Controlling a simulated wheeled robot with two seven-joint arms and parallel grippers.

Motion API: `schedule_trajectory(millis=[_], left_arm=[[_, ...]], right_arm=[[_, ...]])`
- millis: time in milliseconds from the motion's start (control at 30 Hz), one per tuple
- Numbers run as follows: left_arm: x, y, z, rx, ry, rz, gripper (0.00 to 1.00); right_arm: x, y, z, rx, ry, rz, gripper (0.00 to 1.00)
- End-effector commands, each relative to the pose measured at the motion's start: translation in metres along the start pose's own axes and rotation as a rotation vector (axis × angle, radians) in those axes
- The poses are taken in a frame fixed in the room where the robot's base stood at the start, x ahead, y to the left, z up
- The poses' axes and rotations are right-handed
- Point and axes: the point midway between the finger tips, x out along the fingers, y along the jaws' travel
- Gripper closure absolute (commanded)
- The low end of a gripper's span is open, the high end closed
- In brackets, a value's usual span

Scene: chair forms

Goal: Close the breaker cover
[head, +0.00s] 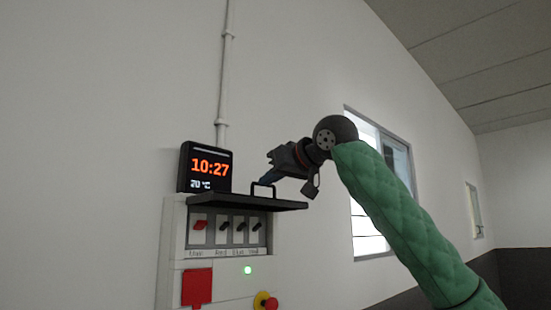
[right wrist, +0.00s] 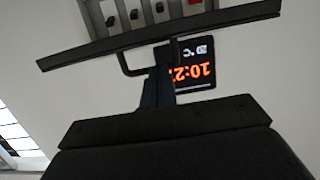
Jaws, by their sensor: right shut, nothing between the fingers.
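The breaker cover (head: 228,203) is a dark flap that stands open, sticking out roughly level above the row of breaker switches (head: 227,227). A thin loop handle (head: 263,185) rises from its upper face. My right gripper (head: 266,179) comes in from the right and is shut and empty, just above the cover beside the handle. In the right wrist view, the cover (right wrist: 90,50) crosses the top and the shut fingers (right wrist: 160,80) overlap the handle (right wrist: 123,64). I cannot tell whether they touch it. My left gripper is out of view.
A clock (head: 207,168) showing 10:27 sits on top of the panel box, left of my gripper. Below the switches are a red square (head: 197,287), a green light (head: 248,270) and a red knob (head: 270,303). A conduit (head: 224,80) runs up the wall. A window (head: 370,235) is behind my arm.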

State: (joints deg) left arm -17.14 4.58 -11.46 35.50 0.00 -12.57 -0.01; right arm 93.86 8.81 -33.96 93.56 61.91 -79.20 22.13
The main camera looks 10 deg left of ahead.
Motion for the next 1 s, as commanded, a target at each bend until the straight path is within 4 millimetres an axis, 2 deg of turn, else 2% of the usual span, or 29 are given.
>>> schedule_trajectory(millis=[100,367,767,1000], left_arm=[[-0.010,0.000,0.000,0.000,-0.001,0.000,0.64],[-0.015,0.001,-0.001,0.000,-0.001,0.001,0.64],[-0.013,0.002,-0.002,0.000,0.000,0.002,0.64],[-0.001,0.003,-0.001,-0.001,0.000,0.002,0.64]], right_arm=[[0.002,0.001,0.007,0.000,0.001,0.001,1.00],[0.004,0.000,0.019,0.000,0.001,0.000,1.00],[0.004,0.001,0.021,0.000,0.004,0.000,1.00],[0.002,0.004,0.029,0.000,0.057,0.001,1.00]])
